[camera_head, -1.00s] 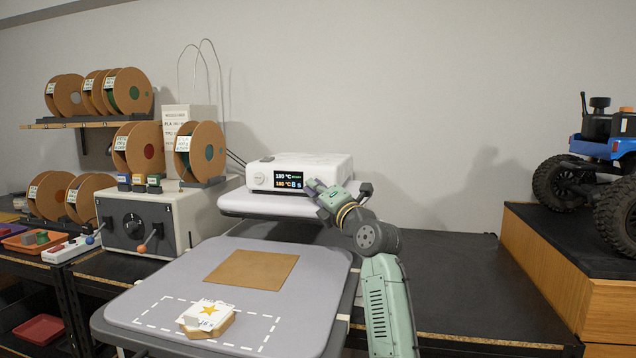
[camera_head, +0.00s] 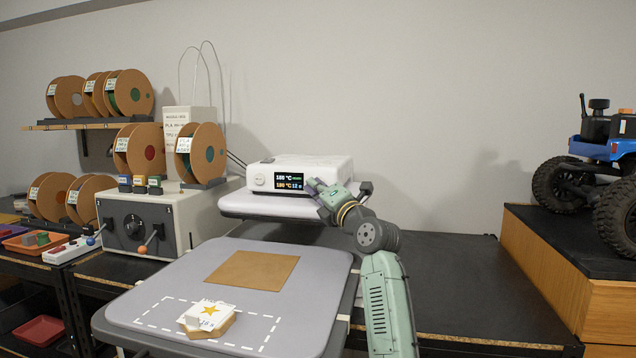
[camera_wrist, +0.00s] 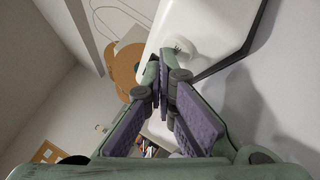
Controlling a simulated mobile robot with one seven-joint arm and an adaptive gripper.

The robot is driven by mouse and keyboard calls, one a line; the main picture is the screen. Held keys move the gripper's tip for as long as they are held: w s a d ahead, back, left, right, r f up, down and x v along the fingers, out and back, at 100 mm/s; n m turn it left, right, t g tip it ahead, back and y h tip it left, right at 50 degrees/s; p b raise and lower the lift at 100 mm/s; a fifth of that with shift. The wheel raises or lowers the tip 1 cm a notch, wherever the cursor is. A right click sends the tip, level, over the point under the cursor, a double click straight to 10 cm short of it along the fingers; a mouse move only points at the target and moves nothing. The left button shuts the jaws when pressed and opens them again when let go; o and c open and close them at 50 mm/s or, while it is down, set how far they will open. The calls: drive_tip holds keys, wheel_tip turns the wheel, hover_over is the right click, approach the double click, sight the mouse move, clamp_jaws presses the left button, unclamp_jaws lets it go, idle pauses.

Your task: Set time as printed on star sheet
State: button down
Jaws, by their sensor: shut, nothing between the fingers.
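The white control box (camera_head: 330,166) sits on top of the heat press, with a round knob (camera_head: 259,181) at its left front. Its dark display (camera_head: 289,181) shows a green upper line and an orange lower line; the lower one seems to read 180 °C and 12 s. The star sheet (camera_head: 208,314) lies on a small stack on the grey lower plate; its print is too small to read surely. My gripper (camera_head: 317,187) is shut and empty at the box's front, just right of the display. The wrist view shows my fingertips (camera_wrist: 160,62) near the white casing (camera_wrist: 200,25); any button there is hidden.
The grey plate (camera_head: 150,290) bears a brown square sheet (camera_head: 252,270) and a dashed outline. A grey box with levers (camera_head: 150,225) and filament spools (camera_head: 135,148) stand left. A blue crawler (camera_head: 600,150) stands on a wooden block at right. The dark bench (camera_head: 450,280) is clear.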

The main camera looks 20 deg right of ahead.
drive_tip(key=shift+w+d+f, duration=0.1)
drive_tip(key=shift+d+f, duration=0.1)
drive_tip(key=shift+f, duration=0.15)
drive_tip(key=shift+a+f+b, duration=0.1)
drive_tip(key=shift+f+b, duration=0.2)
drive_tip(key=shift+b, duration=0.2)
drive_tip(key=shift+s+a+f+b, duration=0.1)
drive_tip(key=shift+s+a+b, duration=0.1)
drive_tip(key=shift+s+b, duration=0.3)
drive_tip(key=shift+s+a, duration=0.1)
drive_tip(key=shift+s, duration=0.05)
drive_tip(key=shift+r, duration=0.25)
drive_tip(key=s+a+b, duration=0.1)
drive_tip(key=s, duration=0.1)
drive_tip(key=s+a+b, duration=0.1)
drive_tip(key=s+a, duration=0.1)
drive_tip(key=shift+s+b, duration=0.1)
drive_tip(key=shift+b, duration=0.3)
drive_tip(key=shift+a, duration=0.1)
